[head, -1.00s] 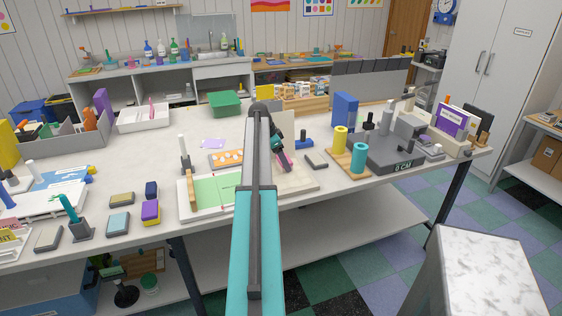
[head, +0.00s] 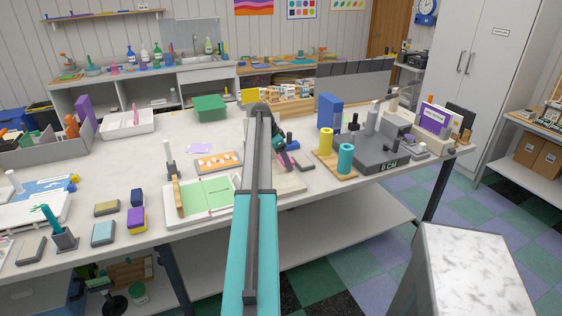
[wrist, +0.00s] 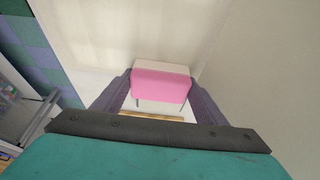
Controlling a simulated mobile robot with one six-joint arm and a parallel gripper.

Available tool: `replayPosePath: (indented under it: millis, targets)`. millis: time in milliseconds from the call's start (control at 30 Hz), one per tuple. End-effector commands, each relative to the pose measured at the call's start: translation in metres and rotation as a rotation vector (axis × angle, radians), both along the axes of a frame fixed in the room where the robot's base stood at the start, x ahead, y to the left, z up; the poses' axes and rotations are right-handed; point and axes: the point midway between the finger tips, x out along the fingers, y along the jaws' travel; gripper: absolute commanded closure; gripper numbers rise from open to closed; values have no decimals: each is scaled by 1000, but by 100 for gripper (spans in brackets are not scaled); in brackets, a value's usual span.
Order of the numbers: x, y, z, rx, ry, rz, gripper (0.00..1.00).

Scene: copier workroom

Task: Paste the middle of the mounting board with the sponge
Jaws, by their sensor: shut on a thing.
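My gripper (wrist: 160,92) is shut on the sponge (wrist: 160,86), a pink block with a cream far layer, held between its two purple-grey fingers. In the head view my gripper (head: 287,155) hangs over the right part of the table, partly hidden by my own arm. A flat cream board (head: 290,184), seemingly the mounting board, lies below it and is partly covered by the arm. In the wrist view a broad pale surface (wrist: 120,30) lies beyond the sponge. I cannot tell whether the sponge touches it.
A tray with a green sheet (head: 207,194) lies just left of my arm. Yellow (head: 325,141) and teal (head: 345,159) rolls stand on a wooden base to the right, beside a dark grey scale (head: 382,157). A blue box file (head: 328,112) stands behind.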

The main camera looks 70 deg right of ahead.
Motion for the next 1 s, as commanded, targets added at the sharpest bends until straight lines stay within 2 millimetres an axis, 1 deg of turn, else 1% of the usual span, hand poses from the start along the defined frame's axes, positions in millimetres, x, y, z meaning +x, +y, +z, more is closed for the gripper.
replayPosePath:
  millis: [267,467,833,1000]
  targets:
    - [2,2,0,0,0,1,52]
    - [15,13,0,1,0,2,52]
    - [45,38,0,0,0,1,52]
    - [52,43,0,1,1,1,52]
